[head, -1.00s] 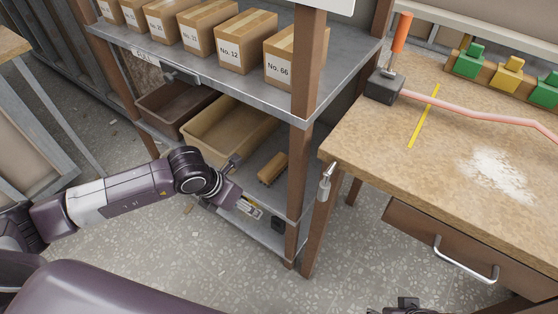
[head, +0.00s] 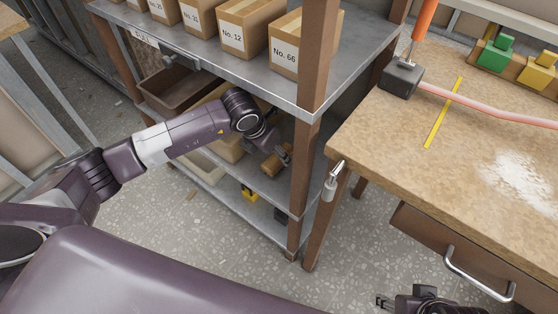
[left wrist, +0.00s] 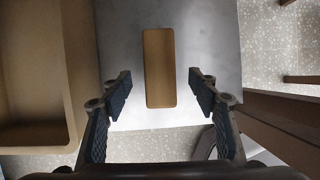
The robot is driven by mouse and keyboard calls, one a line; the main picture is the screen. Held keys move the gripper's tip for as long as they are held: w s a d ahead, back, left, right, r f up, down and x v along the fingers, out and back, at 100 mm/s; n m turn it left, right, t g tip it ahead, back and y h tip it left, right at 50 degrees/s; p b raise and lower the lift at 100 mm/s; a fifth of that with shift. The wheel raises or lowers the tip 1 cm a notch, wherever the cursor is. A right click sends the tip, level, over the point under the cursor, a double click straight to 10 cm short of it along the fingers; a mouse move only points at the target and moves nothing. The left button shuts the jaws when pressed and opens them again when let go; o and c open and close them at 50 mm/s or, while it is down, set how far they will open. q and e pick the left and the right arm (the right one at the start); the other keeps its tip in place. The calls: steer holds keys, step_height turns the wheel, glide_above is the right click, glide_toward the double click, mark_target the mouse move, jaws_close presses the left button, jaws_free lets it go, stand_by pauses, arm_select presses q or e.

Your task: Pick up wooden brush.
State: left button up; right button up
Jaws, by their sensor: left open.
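The wooden brush (head: 271,165) lies on the middle grey shelf of the rack, with its plain wooden back up. In the left wrist view the brush (left wrist: 159,66) stands lengthwise just ahead of the fingers, roughly centred between their lines. My left gripper (left wrist: 160,92) is open and empty, with one finger on each side and clear gaps to the brush. In the head view my left gripper (head: 284,154) is above the brush and partly covers it. The bristles are hidden. My right gripper (head: 383,301) is at the bottom edge, far from the brush; its jaw gap is unclear.
A tan bin (left wrist: 35,137) stands left of the brush on the same shelf. A brown wooden post (head: 304,185) rises right of it. The upper shelf (head: 238,68) with numbered boxes hangs overhead. A workbench (head: 405,170) stands to the right.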

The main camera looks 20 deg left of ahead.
arm_select(q)
steer(key=shift+b+x, duration=0.55)
steer(key=shift+x, duration=2.05)
arm_select(e)
steer(key=shift+f, duration=0.55)
arm_select(q)
steer(key=shift+w+f, duration=0.1)
steer(key=shift+f, duration=0.1)
arm_select(e)
steer(key=shift+f, duration=0.25)
arm_select(q)
steer(key=c, duration=1.4)
steer(key=shift+o, duration=0.2)
steer(key=shift+r, duration=0.15)
arm_select(e)
steer(key=shift+r, duration=0.1)
